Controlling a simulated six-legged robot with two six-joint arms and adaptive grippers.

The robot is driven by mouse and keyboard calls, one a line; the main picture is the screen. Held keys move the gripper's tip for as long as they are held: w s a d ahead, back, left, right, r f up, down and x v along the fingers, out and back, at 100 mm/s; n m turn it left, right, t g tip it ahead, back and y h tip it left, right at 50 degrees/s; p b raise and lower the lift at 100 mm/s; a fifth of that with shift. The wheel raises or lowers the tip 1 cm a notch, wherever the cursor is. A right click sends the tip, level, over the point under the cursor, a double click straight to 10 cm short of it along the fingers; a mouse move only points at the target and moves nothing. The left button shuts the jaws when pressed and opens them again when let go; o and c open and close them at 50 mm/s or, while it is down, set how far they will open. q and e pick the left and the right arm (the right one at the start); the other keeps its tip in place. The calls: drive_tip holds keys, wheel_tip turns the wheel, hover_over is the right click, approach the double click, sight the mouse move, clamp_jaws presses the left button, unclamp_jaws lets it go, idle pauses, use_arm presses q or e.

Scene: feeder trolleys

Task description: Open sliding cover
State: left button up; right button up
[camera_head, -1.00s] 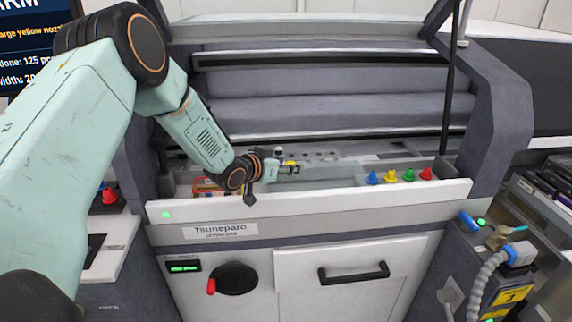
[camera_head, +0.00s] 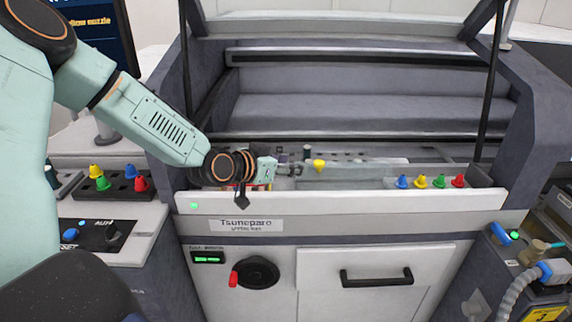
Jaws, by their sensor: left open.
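A clear, glassy panel (camera_head: 362,172), which looks like the sliding cover, lies along the machine's opening behind the white front ledge (camera_head: 340,204). Its exact edges are hard to make out. My left gripper (camera_head: 294,167) is open over the left part of the opening, close to the panel's left end. I cannot tell whether it touches the panel. A yellow nozzle (camera_head: 319,166) stands just right of its fingertips, apart from them as far as I see. My right gripper is not in view.
The machine's hood (camera_head: 350,22) is raised on dark struts. Blue, yellow, green and red nozzles (camera_head: 430,182) stand at the right of the ledge. More coloured nozzles stand in a black holder (camera_head: 118,186) at the left. A drawer handle (camera_head: 376,277) and red-handled knob (camera_head: 255,273) are below.

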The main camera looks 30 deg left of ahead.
use_arm(q)
drive_tip(key=shift+s+r, duration=0.3)
drive_tip(key=shift+s, duration=0.3)
drive_tip(key=shift+w, duration=0.1)
